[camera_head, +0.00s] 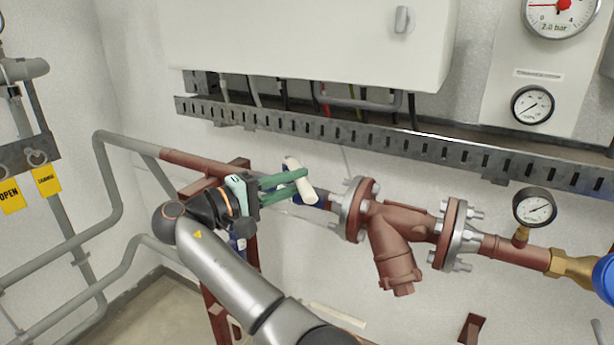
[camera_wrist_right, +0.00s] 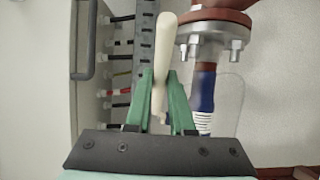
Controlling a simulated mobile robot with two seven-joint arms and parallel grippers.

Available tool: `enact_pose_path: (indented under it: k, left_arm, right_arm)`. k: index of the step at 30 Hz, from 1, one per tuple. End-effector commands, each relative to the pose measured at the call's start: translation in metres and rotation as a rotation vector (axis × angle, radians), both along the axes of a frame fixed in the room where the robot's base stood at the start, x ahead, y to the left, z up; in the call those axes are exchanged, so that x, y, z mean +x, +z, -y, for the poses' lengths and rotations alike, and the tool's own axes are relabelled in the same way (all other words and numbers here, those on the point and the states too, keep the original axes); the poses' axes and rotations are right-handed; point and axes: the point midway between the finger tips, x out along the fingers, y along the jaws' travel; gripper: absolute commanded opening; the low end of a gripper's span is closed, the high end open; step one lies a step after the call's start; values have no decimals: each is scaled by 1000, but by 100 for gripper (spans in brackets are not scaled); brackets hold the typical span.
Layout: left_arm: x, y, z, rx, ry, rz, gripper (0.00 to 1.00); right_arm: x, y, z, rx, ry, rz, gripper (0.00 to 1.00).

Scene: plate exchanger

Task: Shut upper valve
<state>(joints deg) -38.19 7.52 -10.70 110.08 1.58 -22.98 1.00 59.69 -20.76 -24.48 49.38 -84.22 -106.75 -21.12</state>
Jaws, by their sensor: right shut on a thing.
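The upper valve's cream lever handle (camera_head: 293,170) stands out from the red and grey pipe run, left of the flanged red fitting. My right gripper (camera_head: 303,178), with green fingers, reaches it from the left and is shut on it. In the right wrist view the handle (camera_wrist_right: 163,58) stands upright between the green fingers of the gripper (camera_wrist_right: 161,76). A blue part (camera_wrist_right: 206,92) of the pipe shows to the right of the fingers. The valve body is mostly hidden behind the gripper and handle. My left gripper is not in view.
A white cabinet (camera_head: 300,45) and a slotted cable tray (camera_head: 420,145) sit close above the handle. A red flanged strainer (camera_head: 395,245) and a small gauge (camera_head: 535,207) are to the right. Grey pipes (camera_head: 125,195) and yellow tags (camera_head: 46,181) are at left.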

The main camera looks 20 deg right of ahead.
Motion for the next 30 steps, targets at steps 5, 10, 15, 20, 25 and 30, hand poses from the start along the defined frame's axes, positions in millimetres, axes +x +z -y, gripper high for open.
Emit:
enact_pose_path:
  k: [5,10,15,20,25,30]
  left_arm:
    - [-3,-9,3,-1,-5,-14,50]
    - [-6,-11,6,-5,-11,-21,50]
    - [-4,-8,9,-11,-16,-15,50]
    - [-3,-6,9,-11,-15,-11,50]
    - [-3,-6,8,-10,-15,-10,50]
    - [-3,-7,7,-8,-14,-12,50]
  right_arm:
    - [2,-3,-1,2,-43,-7,0]
    - [1,-2,-1,2,-73,-6,0]
    - [0,-2,-2,2,-85,-6,0]
    - [0,-1,-2,1,-87,-5,0]
    - [0,-1,-2,1,-86,-5,0]
    - [0,-1,-2,0,-88,-3,36]
